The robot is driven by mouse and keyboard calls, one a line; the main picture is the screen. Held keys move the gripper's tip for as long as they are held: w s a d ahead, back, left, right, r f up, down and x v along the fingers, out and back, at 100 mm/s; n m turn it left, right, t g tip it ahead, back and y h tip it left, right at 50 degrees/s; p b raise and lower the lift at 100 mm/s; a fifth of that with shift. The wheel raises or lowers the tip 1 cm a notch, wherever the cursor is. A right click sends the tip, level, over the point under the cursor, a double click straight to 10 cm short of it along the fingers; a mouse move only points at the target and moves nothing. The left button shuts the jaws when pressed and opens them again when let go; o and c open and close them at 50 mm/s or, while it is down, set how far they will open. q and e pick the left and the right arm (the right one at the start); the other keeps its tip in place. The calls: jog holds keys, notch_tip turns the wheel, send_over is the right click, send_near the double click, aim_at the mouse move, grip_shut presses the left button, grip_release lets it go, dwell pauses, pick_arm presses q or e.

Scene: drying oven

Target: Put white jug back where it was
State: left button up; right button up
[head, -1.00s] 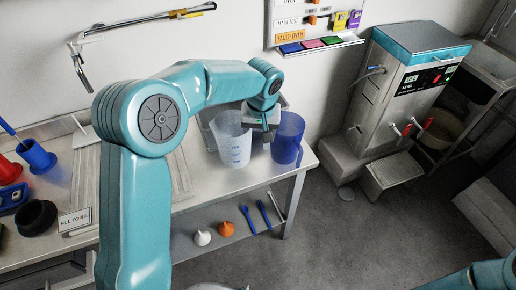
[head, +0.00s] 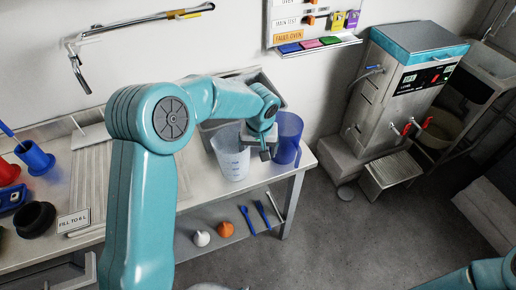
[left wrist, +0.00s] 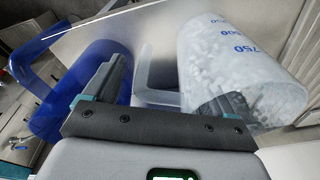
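The white translucent jug (head: 231,157) with blue markings stands upright near the front edge of the bench. In the left wrist view the white jug (left wrist: 240,60) fills the right side, with its pale handle between my fingers. My left gripper (head: 264,152) is at the jug's right side in the head view. In the left wrist view my left gripper (left wrist: 165,95) has its fingers apart. One is beside the handle and the other overlaps the jug; whether they press on it is unclear. My right gripper is out of view.
A blue jug (head: 288,138) stands just right of the white one, close to my gripper. A sink (head: 212,131) is behind. A metal unit with red taps (head: 400,100) stands at the right. Funnels and blue tools (head: 262,215) lie on the lower shelf.

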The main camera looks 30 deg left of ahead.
pick_arm(q)
jog(key=shift+s+r, duration=0.25)
jog(key=shift+w+r+p, duration=0.1)
jog(key=shift+r+p, duration=0.1)
jog(key=shift+p, duration=0.15)
notch_tip(320, 180, up, 12)
jog(key=s+d, duration=0.1)
jog(key=shift+s+f+b, duration=0.2)
jog(key=shift+f+b, duration=0.05)
jog(key=shift+b, duration=0.2)
jog(key=shift+d, duration=0.1)
jog(key=shift+s, duration=0.15)
